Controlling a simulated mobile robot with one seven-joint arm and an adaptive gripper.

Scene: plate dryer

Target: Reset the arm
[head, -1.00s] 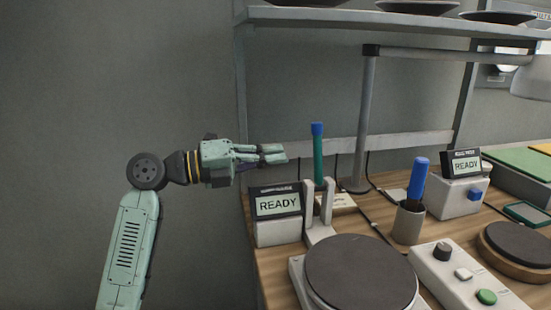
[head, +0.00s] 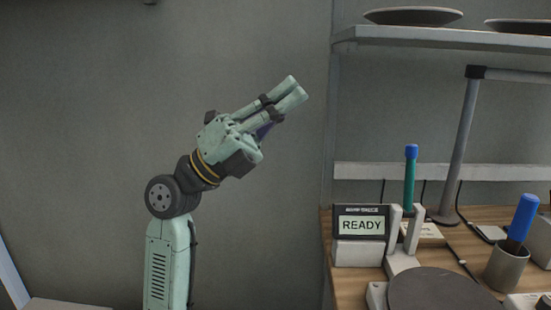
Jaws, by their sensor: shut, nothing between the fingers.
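My gripper (head: 292,90) is up in the air, left of the wooden bench (head: 487,214) and in front of the bare grey wall. It points up and to the right. Its fingers lie close together with nothing between them. My pale green arm rises from the bottom of the view and bends at a dark wrist joint below the gripper. The gripper touches nothing.
A display reading READY (head: 362,225) stands at the bench's left edge. Beside it are a green tool with a blue cap (head: 410,180), a dark round plate (head: 440,292) and a cup (head: 505,268). A shelf (head: 440,37) holds dark dishes. The space left of the bench is clear.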

